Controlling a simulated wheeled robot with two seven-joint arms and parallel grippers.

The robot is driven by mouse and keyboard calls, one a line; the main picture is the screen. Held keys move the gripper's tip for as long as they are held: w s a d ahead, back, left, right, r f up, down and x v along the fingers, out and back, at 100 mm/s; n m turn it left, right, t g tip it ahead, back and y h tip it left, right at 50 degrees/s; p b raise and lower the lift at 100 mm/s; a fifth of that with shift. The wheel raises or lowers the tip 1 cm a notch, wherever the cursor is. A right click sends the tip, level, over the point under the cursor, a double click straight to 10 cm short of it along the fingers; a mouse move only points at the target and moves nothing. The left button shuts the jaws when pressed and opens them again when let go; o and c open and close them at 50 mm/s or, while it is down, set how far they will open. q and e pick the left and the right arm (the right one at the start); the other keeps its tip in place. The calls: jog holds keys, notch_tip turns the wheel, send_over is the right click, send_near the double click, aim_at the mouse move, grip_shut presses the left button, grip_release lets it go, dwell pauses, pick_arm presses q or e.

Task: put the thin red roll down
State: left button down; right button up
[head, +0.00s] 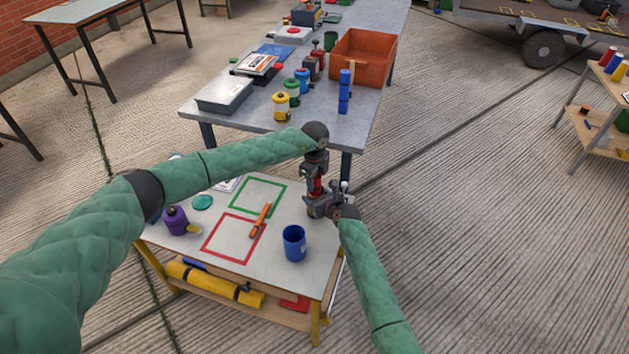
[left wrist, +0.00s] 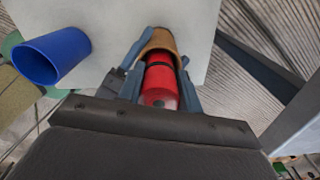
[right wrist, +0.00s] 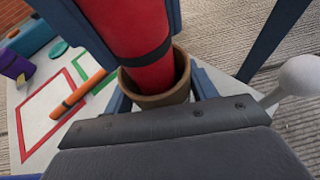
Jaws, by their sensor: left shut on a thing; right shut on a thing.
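The red roll (head: 315,187) has a black band around it. My left gripper (head: 314,173) is shut on its upper part from above. In the left wrist view the roll (left wrist: 158,80) lies between my left fingers. My right gripper (head: 322,205) is shut on a brown open-topped cup (right wrist: 160,93) at the small table's far right corner. In the right wrist view the roll's lower end (right wrist: 140,45) is inside the cup's rim. The cup also shows in the left wrist view (left wrist: 161,41). Whether the roll touches the cup's bottom is hidden.
The small table (head: 220,262) carries a blue cup (head: 294,245), an orange tool (head: 260,219) across the red and green outlines, and a purple container (head: 175,220). A larger grey table (head: 235,118) behind holds jars and an orange crate (head: 362,58).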

pick_arm(q)
jog(key=c, duration=0.9)
grip_release()
jog(key=shift+c, duration=0.2)
notch_tip(320, 180, up, 12)
jog(key=shift+r, duration=0.1)
pick_arm(e)
jog(key=o, duration=1.4)
